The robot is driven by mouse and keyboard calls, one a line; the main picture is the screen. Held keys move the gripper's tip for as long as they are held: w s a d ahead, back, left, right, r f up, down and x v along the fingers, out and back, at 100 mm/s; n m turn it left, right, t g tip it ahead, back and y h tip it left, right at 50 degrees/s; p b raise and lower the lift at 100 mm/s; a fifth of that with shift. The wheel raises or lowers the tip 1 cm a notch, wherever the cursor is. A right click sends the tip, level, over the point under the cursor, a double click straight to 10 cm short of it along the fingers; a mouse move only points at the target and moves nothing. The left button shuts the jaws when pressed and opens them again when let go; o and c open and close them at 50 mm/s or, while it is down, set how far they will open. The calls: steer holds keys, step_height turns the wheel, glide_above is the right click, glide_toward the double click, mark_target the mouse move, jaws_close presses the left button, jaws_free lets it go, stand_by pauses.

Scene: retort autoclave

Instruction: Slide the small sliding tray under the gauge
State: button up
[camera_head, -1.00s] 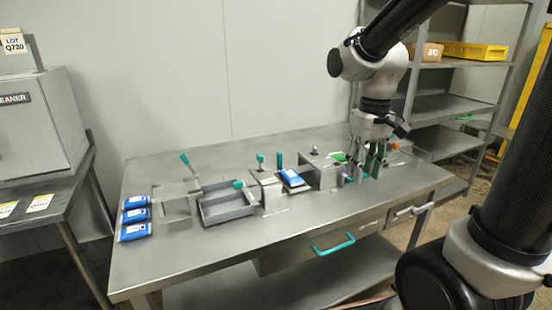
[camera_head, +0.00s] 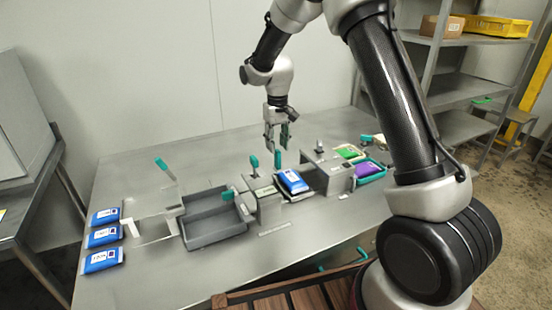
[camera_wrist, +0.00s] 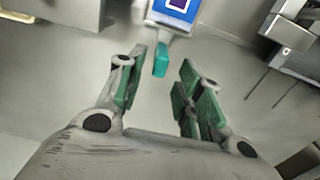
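The small sliding tray (camera_head: 297,200) lies between two grey metal housings and bears a blue pouch (camera_head: 291,180). A teal upright handle (camera_head: 278,157) stands at its back. In the wrist view the pouch (camera_wrist: 176,10) is at the top edge, with the teal handle (camera_wrist: 161,60) in front of it. The right housing (camera_head: 328,170), with a small knob on top, may be the gauge; I cannot tell for sure. My gripper (camera_head: 277,142) is open and empty, pointing down over the handle. In the wrist view its fingers (camera_wrist: 163,80) are apart, with the handle appearing beyond their tips.
A grey bin (camera_head: 212,222) with a teal handle stands left of the housings. Several blue pouches (camera_head: 103,236) lie at the table's left edge. A purple pouch (camera_head: 367,170) and a green one (camera_head: 351,152) lie to the right. The table front is clear.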

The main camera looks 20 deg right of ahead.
mark_target(278, 161)
step_height(278, 161, down, 7)
steer(key=shift+s+f, duration=0.1)
steer(key=shift+f, duration=0.05)
jaws_close()
